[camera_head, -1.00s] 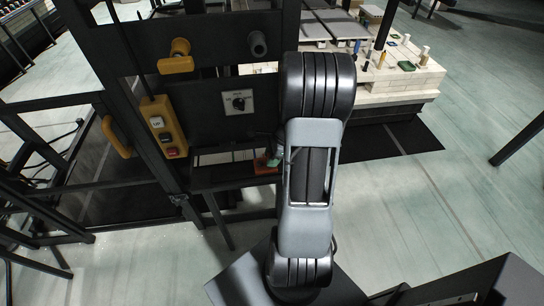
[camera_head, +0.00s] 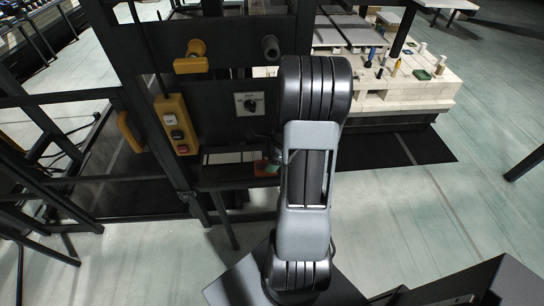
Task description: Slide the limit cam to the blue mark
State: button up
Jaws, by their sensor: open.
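I cannot pick out the limit cam or its blue mark for certain. A small reddish block (camera_head: 265,168) with a dark greenish piece at its upper right sits at the dark ledge (camera_head: 225,184) below the control panel, partly behind my arm. It is too small to tell what it is. My arm stands upright in the middle of the view and covers the area to the right of this block. My gripper is not visible; the arm's far end is hidden behind its own links.
The dark frame carries a yellow handle (camera_head: 192,58), a black knob (camera_head: 270,47), a rotary switch (camera_head: 249,104) and a yellow button box (camera_head: 175,124). A kiln car with pale bricks (camera_head: 445,85) stands back right. The pale floor (camera_head: 420,220) at right is clear.

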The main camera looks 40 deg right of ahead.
jog(key=v, duration=1.3)
jog(key=shift+d+r+p, duration=0.15)
jog(key=shift+r+p, duration=0.25)
